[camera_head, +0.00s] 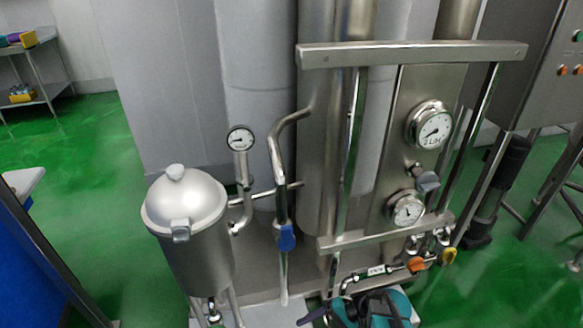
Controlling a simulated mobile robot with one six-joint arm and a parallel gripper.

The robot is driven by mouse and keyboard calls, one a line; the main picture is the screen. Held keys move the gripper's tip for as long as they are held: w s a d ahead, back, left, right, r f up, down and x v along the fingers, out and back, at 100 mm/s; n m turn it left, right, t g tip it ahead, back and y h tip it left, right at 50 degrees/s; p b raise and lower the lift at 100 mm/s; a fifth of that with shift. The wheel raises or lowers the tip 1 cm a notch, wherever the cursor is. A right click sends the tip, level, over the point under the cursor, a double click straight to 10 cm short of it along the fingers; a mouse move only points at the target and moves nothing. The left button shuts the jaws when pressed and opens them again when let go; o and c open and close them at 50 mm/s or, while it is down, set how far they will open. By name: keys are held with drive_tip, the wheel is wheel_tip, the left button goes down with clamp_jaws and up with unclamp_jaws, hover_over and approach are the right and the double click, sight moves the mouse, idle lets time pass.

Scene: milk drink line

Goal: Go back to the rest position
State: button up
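The task names no object. My gripper and arm do not show clearly in the head view. A teal and black device (375,310) is cut off by the bottom edge, and I cannot tell what it is. Straight ahead stands a steel processing unit with a flat panel (400,155), an upper large gauge (429,125) and a lower gauge (406,209). A lidded steel vessel (190,225) stands at its left. A small gauge (240,139) sits on a pipe behind the vessel.
A steel top bar (410,53) spans the unit. A blue valve handle (286,238) hangs on a pipe; orange (416,265) and yellow (449,256) handles are low right. A control cabinet (535,65) stands right, a shelf (28,70) far left. Green floor (95,190) is open at left.

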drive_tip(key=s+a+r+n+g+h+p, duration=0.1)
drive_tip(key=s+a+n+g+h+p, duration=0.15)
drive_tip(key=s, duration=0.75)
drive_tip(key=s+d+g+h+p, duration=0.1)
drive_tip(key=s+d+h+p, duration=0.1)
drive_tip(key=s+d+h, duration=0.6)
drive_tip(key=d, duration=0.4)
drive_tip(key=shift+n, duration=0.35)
